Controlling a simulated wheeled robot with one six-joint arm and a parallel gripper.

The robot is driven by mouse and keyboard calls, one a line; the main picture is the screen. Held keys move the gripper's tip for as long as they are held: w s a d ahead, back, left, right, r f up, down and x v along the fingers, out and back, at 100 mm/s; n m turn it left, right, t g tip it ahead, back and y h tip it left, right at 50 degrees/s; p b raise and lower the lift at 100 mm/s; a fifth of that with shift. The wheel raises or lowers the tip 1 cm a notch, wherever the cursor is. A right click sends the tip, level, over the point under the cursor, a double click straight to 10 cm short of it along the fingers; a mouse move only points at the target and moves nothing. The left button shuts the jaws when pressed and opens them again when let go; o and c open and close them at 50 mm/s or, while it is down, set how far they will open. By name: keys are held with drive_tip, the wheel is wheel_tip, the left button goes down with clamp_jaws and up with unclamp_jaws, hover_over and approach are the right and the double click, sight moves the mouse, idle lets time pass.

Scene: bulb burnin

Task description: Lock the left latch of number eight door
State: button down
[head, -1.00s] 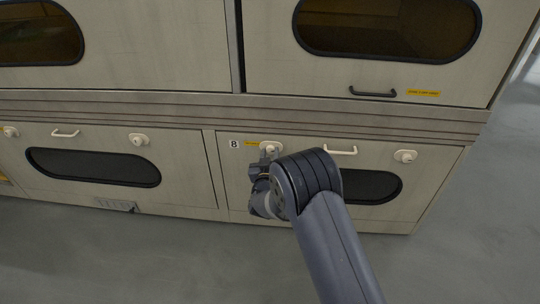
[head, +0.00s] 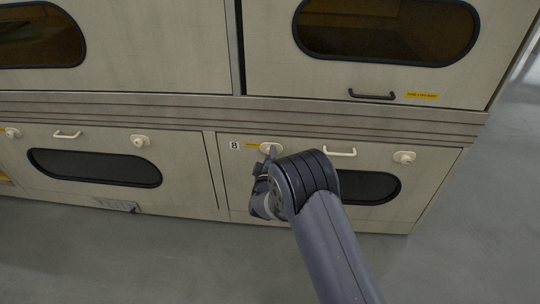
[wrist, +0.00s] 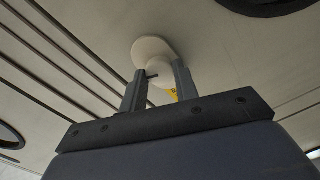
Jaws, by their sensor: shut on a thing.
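The number eight door (head: 230,190) is the lower right door, with a small "8" label (head: 234,145) at its top left. Its left latch (head: 266,148) is a cream knob on an oval plate, partly hidden behind my gripper in the head view. In the wrist view the latch's round plate (wrist: 150,47) shows just beyond the fingers, and its knob (wrist: 158,92) is between them. My gripper (wrist: 156,82) is shut on the latch knob. In the head view my gripper (head: 268,165) is at the latch, mostly hidden by my wrist.
The door's handle (head: 340,152) and its right latch (head: 404,157) are to the right of my arm. A dark oval window (head: 375,188) is partly behind my arm. A neighbouring door with its own latch (head: 140,141) is to the left. Grey floor (head: 140,260) is clear in front.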

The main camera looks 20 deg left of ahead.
drive_tip(key=shift+n+p, duration=0.4)
drive_tip(key=shift+n, duration=1.8)
drive_tip(key=c, duration=1.1)
unclamp_jaws()
drive_tip(key=shift+s, duration=0.1)
drive_tip(key=p+v, duration=0.2)
drive_tip(key=v, duration=0.8)
drive_tip(key=shift+s+p, duration=0.3)
drive_tip(key=shift+s, duration=0.05)
drive_tip(key=shift+w, duration=0.1)
